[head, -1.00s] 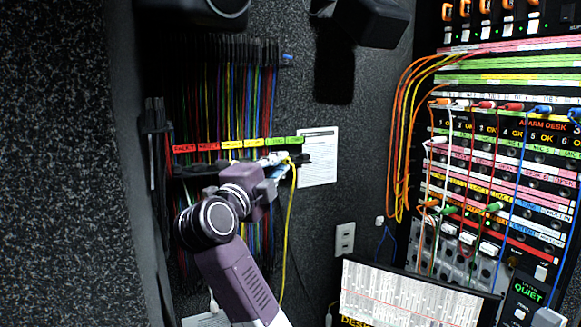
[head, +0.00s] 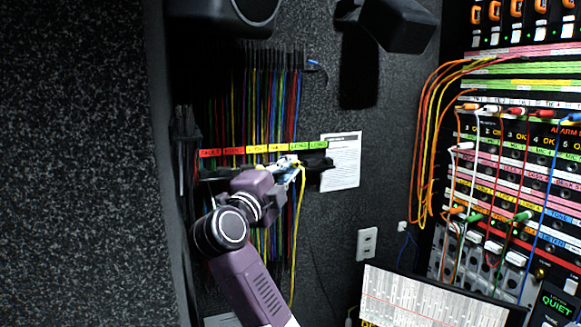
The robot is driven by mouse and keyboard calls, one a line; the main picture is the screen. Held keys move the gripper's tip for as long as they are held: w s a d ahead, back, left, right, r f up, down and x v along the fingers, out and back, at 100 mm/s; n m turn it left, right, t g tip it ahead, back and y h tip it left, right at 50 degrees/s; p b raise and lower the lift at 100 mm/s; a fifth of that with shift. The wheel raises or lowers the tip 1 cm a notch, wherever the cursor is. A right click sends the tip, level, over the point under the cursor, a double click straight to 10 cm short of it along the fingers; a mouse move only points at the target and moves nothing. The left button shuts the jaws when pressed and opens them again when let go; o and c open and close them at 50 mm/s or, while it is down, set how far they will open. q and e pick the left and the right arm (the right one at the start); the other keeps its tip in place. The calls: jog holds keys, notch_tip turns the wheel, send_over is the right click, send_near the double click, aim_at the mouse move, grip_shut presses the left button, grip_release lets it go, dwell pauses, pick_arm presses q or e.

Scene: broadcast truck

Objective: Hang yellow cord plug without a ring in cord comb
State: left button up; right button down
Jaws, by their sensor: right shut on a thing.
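The cord comb (head: 318,163) is a dark rack on the back wall with red, yellow and green labels (head: 262,149) above it. Many coloured cords hang at it. My right gripper (head: 292,168) is at the comb's right part, below the green labels, shut on the yellow cord's plug. The yellow cord (head: 297,235) hangs down from the gripper. The plug itself is mostly hidden by the fingers, so I cannot tell whether it has a ring or sits in a slot. My left gripper is not in view.
A patch bay (head: 510,170) with plugged cords fills the right side. A white sheet (head: 341,160) and a wall outlet (head: 367,243) are right of the comb. A dark wall (head: 75,160) is at left.

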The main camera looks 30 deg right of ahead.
aim_at(280, 173)
jog(key=shift+w+d+f, duration=0.25)
jog(key=shift+w+f, duration=0.25)
jog(key=shift+w, duration=0.55)
jog(key=shift+w+d+f, duration=0.25)
jog(key=shift+w+f, duration=0.25)
jog(key=shift+w, duration=0.5)
jog(key=shift+w+d+f, duration=0.25)
jog(key=shift+w+f, duration=0.25)
jog(key=shift+w, duration=0.55)
jog(key=shift+r+p, duration=0.1)
jog(key=shift+p, duration=0.5)
jog(key=shift+f+p, duration=0.25)
jog(key=shift+p, duration=0.05)
jog(key=c, duration=0.8)
grip_release()
jog(key=shift+s, duration=0.15)
